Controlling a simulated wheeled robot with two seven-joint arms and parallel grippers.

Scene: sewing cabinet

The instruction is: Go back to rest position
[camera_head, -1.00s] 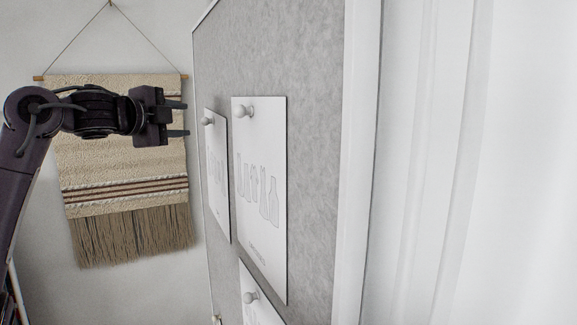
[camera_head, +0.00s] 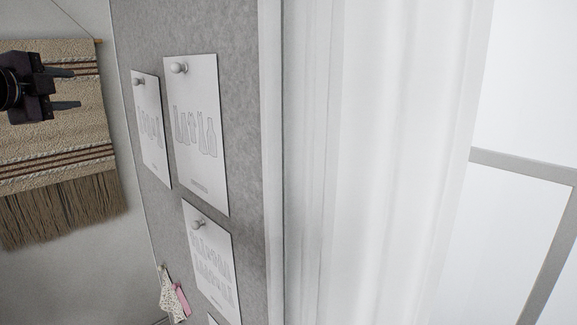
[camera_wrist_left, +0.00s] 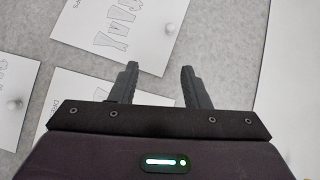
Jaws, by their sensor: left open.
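My left gripper (camera_head: 78,88) is at the left edge of the head view, in front of the woven wall hanging. Its two fingers point right toward the grey pinboard and are apart, with nothing between them. In the left wrist view the open fingers (camera_wrist_left: 160,82) show in front of the grey pinboard (camera_wrist_left: 180,30) and its white sheets. I cannot tell whether they touch the board; in the head view they look clear of it. My right gripper is in no view.
The pinboard (camera_head: 240,110) carries several pinned pattern sheets (camera_head: 197,130) with white round pins. The fringed wall hanging (camera_head: 60,140) is at the left. A white curtain (camera_head: 380,140) and a grey window frame (camera_head: 525,165) fill the right. Small fabric pieces (camera_head: 172,298) hang low on the board.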

